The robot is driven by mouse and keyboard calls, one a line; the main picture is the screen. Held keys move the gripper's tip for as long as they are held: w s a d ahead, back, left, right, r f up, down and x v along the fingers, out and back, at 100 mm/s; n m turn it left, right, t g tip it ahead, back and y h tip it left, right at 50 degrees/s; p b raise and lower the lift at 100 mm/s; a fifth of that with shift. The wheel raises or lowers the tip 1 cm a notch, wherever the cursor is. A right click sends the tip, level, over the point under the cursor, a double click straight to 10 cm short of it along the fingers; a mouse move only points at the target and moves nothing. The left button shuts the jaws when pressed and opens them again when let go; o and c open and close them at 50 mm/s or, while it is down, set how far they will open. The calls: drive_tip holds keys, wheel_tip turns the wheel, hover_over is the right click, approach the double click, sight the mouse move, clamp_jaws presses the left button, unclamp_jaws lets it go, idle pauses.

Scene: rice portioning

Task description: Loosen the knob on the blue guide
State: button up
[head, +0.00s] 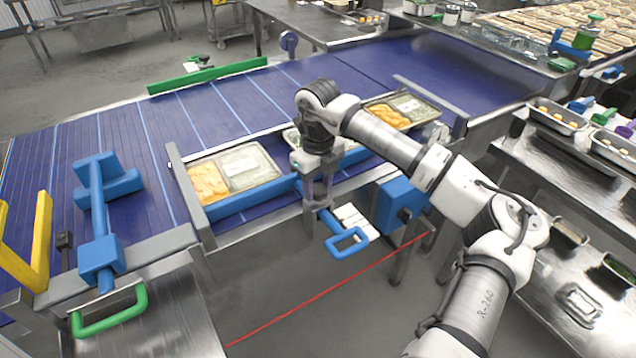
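The blue guide (240,203) is a long blue rail along the near edge of the belt, in front of the trays. A blue rod with a loop handle (346,243) sticks out from it toward the near side. My gripper (317,199) points down at the middle of the guide, where the rod meets it. Its two fingers look apart, one on each side of a blue part there. I cannot tell whether they touch or grip it. No separate knob can be made out at this spot; the gripper partly hides it.
Food trays (240,168) stand on the dark blue belt (225,110) behind the guide, between grey end posts. A blue box (402,205) hangs right of the handle. A green rail (208,76) lines the far edge. A metal table (590,180) with pans stands right.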

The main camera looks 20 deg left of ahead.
drive_tip(key=shift+c, duration=1.3)
